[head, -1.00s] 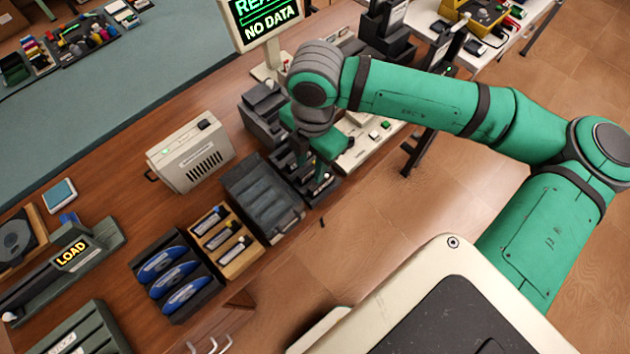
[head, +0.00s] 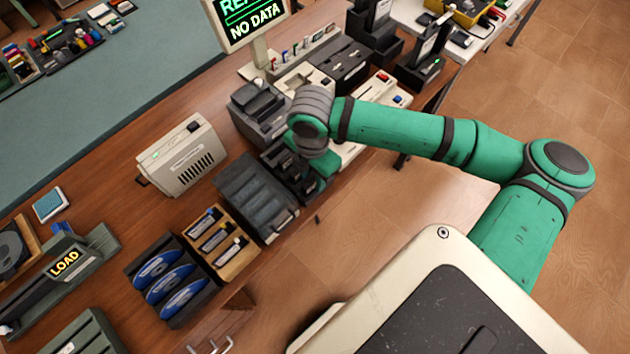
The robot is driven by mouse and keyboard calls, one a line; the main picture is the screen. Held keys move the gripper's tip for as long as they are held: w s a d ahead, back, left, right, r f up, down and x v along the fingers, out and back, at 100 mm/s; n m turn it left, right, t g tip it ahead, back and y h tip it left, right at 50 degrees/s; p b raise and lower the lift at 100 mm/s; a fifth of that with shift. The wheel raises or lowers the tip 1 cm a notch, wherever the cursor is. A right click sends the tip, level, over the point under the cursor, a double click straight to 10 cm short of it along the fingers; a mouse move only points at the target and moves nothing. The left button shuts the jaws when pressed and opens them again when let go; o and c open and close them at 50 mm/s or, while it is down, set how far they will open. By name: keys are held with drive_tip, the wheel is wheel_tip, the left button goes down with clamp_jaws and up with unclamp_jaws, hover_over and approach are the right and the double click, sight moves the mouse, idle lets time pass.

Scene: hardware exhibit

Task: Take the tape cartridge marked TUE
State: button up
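I cannot read the mark TUE on anything in view. Dark upright pieces stand in a black slotted rack (head: 272,158) at the table's front edge, partly behind my arm; they may be cartridges, but I cannot tell. My gripper (head: 318,183) is at the right end of this rack, under my wrist. Its fingers are mostly hidden, so I cannot see whether it is open or holds anything. A wooden tray (head: 240,262) to the left holds three small dark pieces with pale labels, too small to read.
A grey ribbed tray (head: 262,190) lies between the wooden tray and the black rack. A black rack of blue discs (head: 172,318), a beige box (head: 182,158) and the LOAD unit (head: 65,263) stand left. The NO DATA screen (head: 250,18) stands behind. Floor is open at right.

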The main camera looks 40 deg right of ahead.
drive_tip(key=shift+f, duration=0.35)
drive_tip(key=shift+c, duration=0.3)
clamp_jaws()
drive_tip(key=shift+r, duration=0.1)
